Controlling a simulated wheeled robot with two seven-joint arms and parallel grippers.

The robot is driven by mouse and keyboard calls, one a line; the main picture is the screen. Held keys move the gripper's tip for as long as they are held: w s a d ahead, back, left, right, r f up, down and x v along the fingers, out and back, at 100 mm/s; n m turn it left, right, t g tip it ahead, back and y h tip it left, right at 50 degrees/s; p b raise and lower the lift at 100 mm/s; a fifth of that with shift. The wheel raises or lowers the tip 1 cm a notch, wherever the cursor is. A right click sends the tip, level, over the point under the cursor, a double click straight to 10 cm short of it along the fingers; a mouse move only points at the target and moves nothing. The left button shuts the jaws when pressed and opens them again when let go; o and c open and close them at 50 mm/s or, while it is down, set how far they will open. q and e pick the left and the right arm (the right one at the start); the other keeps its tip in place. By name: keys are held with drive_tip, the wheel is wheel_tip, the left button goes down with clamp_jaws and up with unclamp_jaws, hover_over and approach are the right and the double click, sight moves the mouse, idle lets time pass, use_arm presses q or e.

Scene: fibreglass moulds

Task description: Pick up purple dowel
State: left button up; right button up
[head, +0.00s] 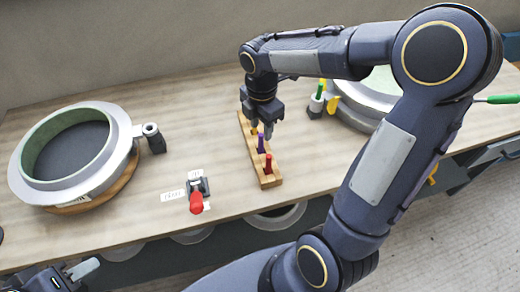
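The purple dowel (261,144) stands upright in a narrow wooden rack (248,150) in the middle of the workbench. My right gripper (262,131) points down over the rack, with its fingertips right at the purple dowel's upper end. The fingers hide part of the dowel, and I cannot tell whether they are closed on it. A red dowel (268,163) stands nearer in the same rack, and a yellow-orange one (254,131) farther back, partly hidden. My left gripper (72,276) is at the bottom left corner, partly cut off and away from the rack.
A round mould with a green inner wall (113,150) sits at the left on a wooden base. A red-handled clamp (196,200) lies left of the rack beside small labels. Another round mould (365,106) and green and yellow-handled items (318,98) stand behind my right arm.

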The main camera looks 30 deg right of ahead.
sight(261, 144)
wheel_tip(261, 144, down, 8)
drive_tip(key=shift+r, duration=0.2)
clamp_jaws()
idle(0.4)
